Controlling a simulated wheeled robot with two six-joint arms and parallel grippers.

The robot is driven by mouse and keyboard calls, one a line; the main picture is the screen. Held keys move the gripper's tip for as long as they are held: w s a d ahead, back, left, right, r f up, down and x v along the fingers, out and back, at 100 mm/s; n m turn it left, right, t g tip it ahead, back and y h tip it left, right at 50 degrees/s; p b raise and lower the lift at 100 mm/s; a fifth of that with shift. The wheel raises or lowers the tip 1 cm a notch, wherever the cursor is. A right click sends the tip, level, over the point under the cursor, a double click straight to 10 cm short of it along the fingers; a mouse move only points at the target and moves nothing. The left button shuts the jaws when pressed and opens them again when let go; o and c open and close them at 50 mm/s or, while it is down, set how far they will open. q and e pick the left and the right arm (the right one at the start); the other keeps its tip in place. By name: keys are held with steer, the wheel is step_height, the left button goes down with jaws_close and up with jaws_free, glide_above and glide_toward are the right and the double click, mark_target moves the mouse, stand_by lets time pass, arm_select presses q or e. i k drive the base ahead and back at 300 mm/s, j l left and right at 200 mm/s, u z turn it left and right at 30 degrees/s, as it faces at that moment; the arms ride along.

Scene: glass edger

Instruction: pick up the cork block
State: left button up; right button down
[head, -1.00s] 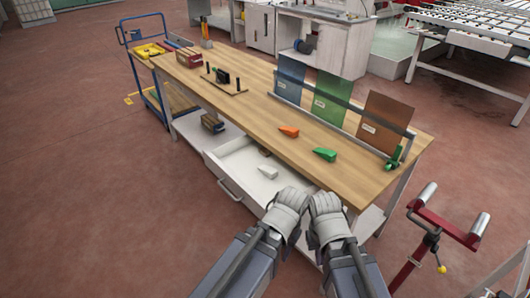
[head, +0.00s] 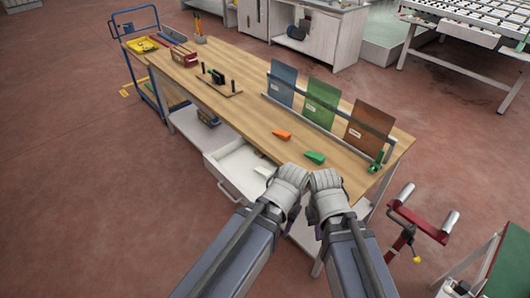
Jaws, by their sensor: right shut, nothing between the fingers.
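I cannot make out a piece that is clearly the cork block. My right gripper (head: 325,180) is shut and empty at the front edge of the wooden workbench (head: 228,118), near its right end. My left gripper (head: 294,178) is beside it, seen from behind, with its fingertips hidden. Below it the white drawer (head: 236,165) stands open. A pale wedge (head: 263,170) shows in the drawer, and my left gripper and arm cover part of the drawer.
An orange wedge (head: 282,135) and a green wedge (head: 315,158) lie on the bench before a rack with blue, green and brown sheets. A box (head: 184,58) stands at the far end. A red roller stand (head: 420,220) is at right.

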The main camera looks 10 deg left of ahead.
mark_target(257, 152)
steer(key=j+z, duration=0.2)
steer(key=z, duration=0.15)
steer(key=j+z, duration=0.2)
steer(key=z, duration=0.15)
steer(key=j+z, duration=0.2)
steer(key=j, duration=0.65)
steer(key=j+z, duration=0.2)
steer(key=j, duration=1)
steer(key=k+j, duration=0.1)
steer(key=j, duration=0.25)
